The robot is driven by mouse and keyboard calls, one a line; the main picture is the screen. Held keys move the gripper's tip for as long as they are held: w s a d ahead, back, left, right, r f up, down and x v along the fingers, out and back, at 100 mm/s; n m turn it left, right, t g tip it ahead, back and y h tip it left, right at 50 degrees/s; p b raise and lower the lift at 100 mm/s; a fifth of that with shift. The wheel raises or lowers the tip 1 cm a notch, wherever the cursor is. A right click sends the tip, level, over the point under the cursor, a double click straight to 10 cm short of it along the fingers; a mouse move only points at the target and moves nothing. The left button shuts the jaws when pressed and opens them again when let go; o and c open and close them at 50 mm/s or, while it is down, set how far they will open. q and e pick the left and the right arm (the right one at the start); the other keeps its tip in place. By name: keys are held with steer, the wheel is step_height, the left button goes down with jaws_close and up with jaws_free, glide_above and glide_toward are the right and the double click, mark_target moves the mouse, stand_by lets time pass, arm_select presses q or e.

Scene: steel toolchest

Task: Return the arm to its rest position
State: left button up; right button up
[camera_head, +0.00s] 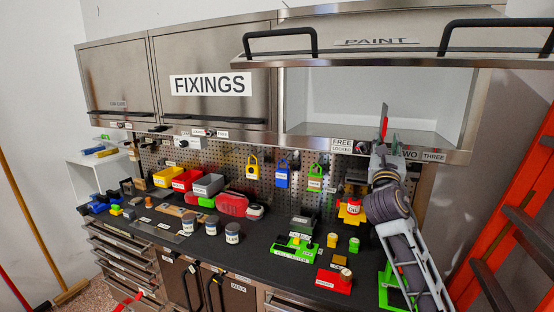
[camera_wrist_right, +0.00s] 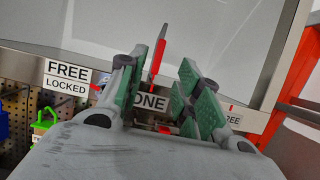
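My right arm (camera_head: 408,240) reaches up from the lower right in the head view. Its gripper (camera_head: 385,145) is in front of the cabinet's lower rail, near the ONE label. In the right wrist view the gripper (camera_wrist_right: 168,85) has its green pads apart, with a visible gap. A thin red upright piece (camera_wrist_right: 158,57) shows in that gap, beyond the fingers; it also shows in the head view (camera_head: 384,120). I cannot tell whether a pad touches it. My left gripper is not in view.
The PAINT door (camera_head: 385,42) is raised above an empty compartment (camera_head: 370,98). The black worktop (camera_head: 255,255) holds bins, cans and a green tray (camera_head: 292,250). Padlocks hang on the pegboard (camera_head: 225,155). An orange ladder (camera_head: 505,225) stands close on the right.

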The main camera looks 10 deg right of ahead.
steer(key=s+a+f+m+g+y, duration=0.2)
steer(key=a+f+m, duration=0.15)
steer(key=f, duration=0.75)
steer(key=s+a+f+m+g+y, duration=0.25)
steer(key=f+m, duration=0.25)
steer(key=f, duration=0.5)
steer(key=s+a+f+m+g+y, duration=0.25)
steer(key=f+m, duration=0.25)
steer(key=f, duration=0.6)
steer(key=s+a+f+m+g+y, duration=0.35)
steer(key=s+a+f+m, duration=0.3)
steer(key=s+f, duration=0.5)
steer(key=s+a+f+m+g+y, duration=0.2)
steer(key=s+a+f+m+g, duration=0.3)
steer(key=s+f+m, duration=0.65)
steer(key=s+f+n+g, duration=0.1)
steer(key=s+f+n, duration=0.1)
steer(key=f, duration=1.4)
steer(key=s+f+n, duration=0.2)
steer(key=s+f, duration=0.1)
steer(key=f, duration=1.2)
steer(key=s+d+f, duration=0.2)
steer(key=s+f, duration=0.7)
steer(key=s, duration=0.2)
steer(key=s+d+f+g, duration=0.1)
steer(key=s+d+f, duration=0.1)
steer(key=s+f, duration=0.8)
steer(key=shift+s+f+h, duration=0.25)
steer(key=shift+s+h, duration=0.1)
steer(key=shift+s, duration=0.1)
